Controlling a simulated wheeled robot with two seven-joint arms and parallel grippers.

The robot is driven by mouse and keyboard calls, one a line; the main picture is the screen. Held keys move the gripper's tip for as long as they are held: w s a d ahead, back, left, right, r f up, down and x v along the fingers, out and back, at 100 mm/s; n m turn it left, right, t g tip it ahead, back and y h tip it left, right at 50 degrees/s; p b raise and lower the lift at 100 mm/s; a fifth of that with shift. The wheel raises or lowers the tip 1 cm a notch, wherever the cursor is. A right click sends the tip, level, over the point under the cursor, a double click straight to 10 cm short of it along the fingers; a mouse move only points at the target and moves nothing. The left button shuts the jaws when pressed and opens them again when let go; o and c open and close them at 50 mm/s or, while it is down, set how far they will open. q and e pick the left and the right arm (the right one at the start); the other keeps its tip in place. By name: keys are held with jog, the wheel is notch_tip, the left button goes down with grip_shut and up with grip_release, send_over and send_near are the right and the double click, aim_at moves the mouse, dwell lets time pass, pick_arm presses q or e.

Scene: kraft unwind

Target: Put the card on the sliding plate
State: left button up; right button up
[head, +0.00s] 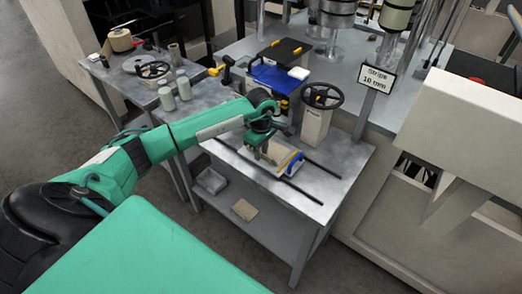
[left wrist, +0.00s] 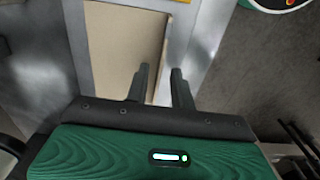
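In the left wrist view a tan flat surface (left wrist: 122,45) with a pale right edge lies under the fingers. I cannot tell whether it is the card or the sliding plate's own top. My left gripper (head: 260,150) is low over this area and partly covers it. In the left wrist view its two fingers (left wrist: 161,88) stand apart with nothing visible between them, near the tan surface's right edge. My right gripper is out of view.
Two dark rails (head: 293,164) cross the bench. A black handwheel (head: 322,96) on a pale post and a blue plate (head: 277,79) stand behind. A tan piece (head: 245,209) lies on the lower shelf. A sign (head: 376,80) stands at right. Pale cylinders (head: 167,98) occupy the left table.

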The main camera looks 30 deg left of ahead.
pick_arm(q)
notch_tip(320, 180, up, 12)
jog(key=b, duration=0.3)
dwell(0.4)
